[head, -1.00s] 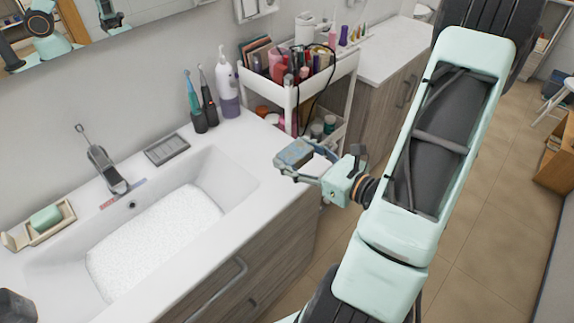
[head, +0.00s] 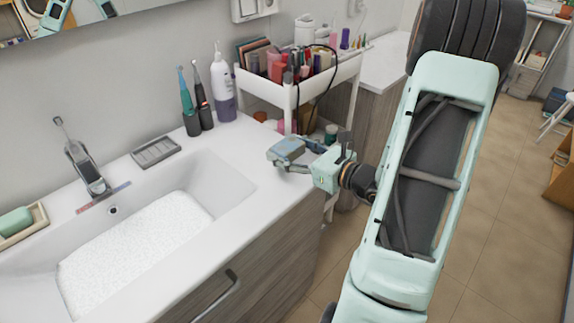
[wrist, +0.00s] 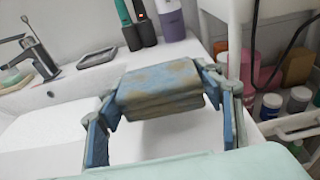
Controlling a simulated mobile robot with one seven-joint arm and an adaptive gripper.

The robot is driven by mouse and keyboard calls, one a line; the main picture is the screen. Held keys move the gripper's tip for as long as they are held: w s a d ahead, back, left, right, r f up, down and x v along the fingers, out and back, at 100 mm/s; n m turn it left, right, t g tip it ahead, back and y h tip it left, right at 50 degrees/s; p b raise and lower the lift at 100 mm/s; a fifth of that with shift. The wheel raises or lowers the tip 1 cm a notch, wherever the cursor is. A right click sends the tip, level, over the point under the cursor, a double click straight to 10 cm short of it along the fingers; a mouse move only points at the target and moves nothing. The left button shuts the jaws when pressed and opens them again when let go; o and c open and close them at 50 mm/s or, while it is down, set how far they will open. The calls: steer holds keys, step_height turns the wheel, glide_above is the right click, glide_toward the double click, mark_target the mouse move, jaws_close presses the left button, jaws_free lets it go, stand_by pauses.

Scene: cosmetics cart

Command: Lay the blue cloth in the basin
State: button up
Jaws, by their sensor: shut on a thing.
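The blue cloth (head: 287,149) is a folded, worn-looking block with brownish patches. My gripper (head: 291,159) is shut on it and holds it over the right end of the counter. In the wrist view the cloth (wrist: 160,88) sits between the two fingers of my gripper (wrist: 160,95), gripped at both ends. The basin (head: 228,182) is the white sink at the left, with a pale speckled layer (head: 135,245) in it. The basin is to the left of the cloth and apart from it. In the wrist view, part of the basin may show at lower left.
A tap (head: 86,168) stands behind the basin, with a grey soap tray (head: 156,151) nearby. Two electric toothbrushes (head: 203,98) and a pump bottle (head: 223,90) stand at the back of the counter. A white cart (head: 288,93) full of cosmetics stands close behind my gripper.

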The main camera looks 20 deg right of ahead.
steer(key=shift+w+d+f+b, duration=0.1)
steer(key=shift+w+f+b, duration=0.1)
steer(key=shift+f+b, duration=0.7)
steer(key=shift+w+f+b, duration=0.2)
steer(key=shift+f+b, duration=0.35)
steer(key=shift+f, duration=0.5)
steer(key=shift+f, duration=0.3)
steer(key=o, duration=1.1)
steer(key=shift+r, duration=0.1)
steer(key=shift+c, duration=0.2)
steer(key=shift+r, duration=0.15)
